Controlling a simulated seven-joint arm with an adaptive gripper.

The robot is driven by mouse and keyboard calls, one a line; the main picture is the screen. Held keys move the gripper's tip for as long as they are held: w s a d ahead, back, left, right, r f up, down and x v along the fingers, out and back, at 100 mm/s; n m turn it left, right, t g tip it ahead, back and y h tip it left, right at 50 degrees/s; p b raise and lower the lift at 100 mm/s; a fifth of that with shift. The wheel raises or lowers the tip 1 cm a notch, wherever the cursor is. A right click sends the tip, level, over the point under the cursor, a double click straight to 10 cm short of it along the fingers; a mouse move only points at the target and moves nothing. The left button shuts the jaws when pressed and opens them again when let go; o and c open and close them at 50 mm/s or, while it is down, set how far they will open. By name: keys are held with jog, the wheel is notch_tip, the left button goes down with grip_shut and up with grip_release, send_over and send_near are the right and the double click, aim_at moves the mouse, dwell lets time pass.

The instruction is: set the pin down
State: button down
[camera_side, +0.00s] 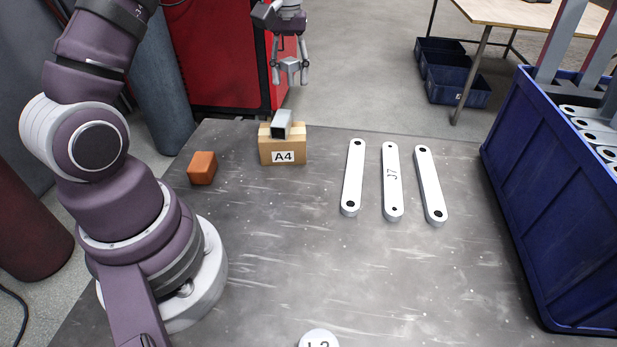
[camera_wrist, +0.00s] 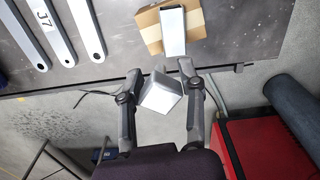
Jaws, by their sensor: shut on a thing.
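My gripper (camera_side: 289,78) hangs in the air behind the table's far edge, beyond the A4 block. Its two fingers are shut on a short silver metal piece (camera_side: 290,64), which has flat faces. In the wrist view the piece (camera_wrist: 162,93) sits tilted between the fingers (camera_wrist: 160,72), clear of any surface. I cannot confirm from its shape that it is the pin. A grey square tube (camera_side: 281,123) lies on the cardboard-coloured block marked A4 (camera_side: 267,149). The tube (camera_wrist: 173,32) and block (camera_wrist: 149,29) also show just past the fingers in the wrist view.
An orange block (camera_side: 202,168) sits left of the A4 block. Three pale flat bars (camera_side: 352,180), the middle marked J7 (camera_side: 392,190), lie to the right. A blue crate (camera_side: 550,190) stands at the right edge. A white round-topped thing (camera_side: 319,339) is at the front. The table (camera_side: 290,250) centre is clear.

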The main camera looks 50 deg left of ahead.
jog(key=w+d+m, duration=0.2)
jog(key=d+m, duration=0.2)
jog(key=d, duration=0.8)
jog(key=m, duration=0.6)
send_over(384, 290)
notch_tip(384, 290, down, 15)
jog(key=shift+r, duration=0.1)
jog(key=c, duration=0.7)
grip_release()
jog(key=shift+o, duration=0.2)
